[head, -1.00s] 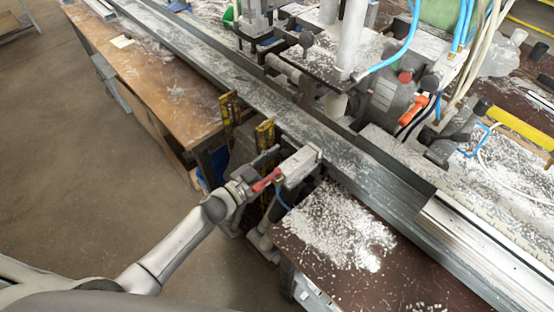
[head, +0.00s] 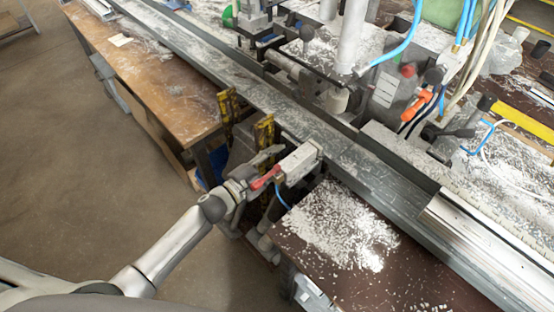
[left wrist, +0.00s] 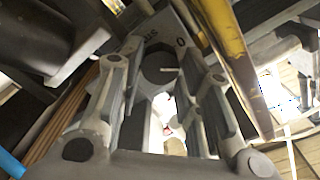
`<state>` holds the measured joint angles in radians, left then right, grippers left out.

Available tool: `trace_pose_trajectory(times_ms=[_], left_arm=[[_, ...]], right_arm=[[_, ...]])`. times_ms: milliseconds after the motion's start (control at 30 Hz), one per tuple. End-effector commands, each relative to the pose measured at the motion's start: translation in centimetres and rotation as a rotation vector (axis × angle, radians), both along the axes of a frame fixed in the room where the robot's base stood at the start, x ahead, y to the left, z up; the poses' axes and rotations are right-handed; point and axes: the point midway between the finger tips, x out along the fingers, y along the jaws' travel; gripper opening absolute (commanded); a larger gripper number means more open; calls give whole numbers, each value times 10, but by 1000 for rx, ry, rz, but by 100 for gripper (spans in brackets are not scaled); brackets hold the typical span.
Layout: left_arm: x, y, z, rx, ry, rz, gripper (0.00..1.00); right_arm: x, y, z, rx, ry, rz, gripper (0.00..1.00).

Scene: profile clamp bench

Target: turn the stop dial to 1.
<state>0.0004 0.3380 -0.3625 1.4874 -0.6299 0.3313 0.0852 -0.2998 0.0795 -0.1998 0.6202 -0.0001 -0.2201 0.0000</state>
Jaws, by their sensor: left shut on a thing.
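The stop dial (left wrist: 160,66) shows in the left wrist view as a dark round knob with a short pale mark on its face. In the head view my left gripper (head: 258,174) is at the front side of the bench, by a grey block with a red handle. The dial is hard to make out there. My right gripper is not in view.
A long metal profile channel (head: 370,180) runs diagonally across the bench. Yellow posts (head: 264,135) stand close to the left gripper. A brown table (head: 340,235) with white chips lies to its right, a wooden bench (head: 150,80) behind left. Open floor (head: 60,160) is at the left.

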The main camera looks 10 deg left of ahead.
Motion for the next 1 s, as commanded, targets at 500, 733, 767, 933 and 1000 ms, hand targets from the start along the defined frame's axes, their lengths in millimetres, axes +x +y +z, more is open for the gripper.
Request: trace_pose_trajectory(times_ms=[500,733,767,933,1000], left_arm=[[-1,0,-3,285,-187,-1,9],[-1,0,-3,330,-215,-1,9],[-1,0,-3,333,-217,-1,9],[-1,0,-3,340,-221,0,9],[-1,0,-3,340,-221,0,9]], right_arm=[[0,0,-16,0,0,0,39],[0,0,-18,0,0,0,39],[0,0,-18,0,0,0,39],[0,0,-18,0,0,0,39],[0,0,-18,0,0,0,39]])
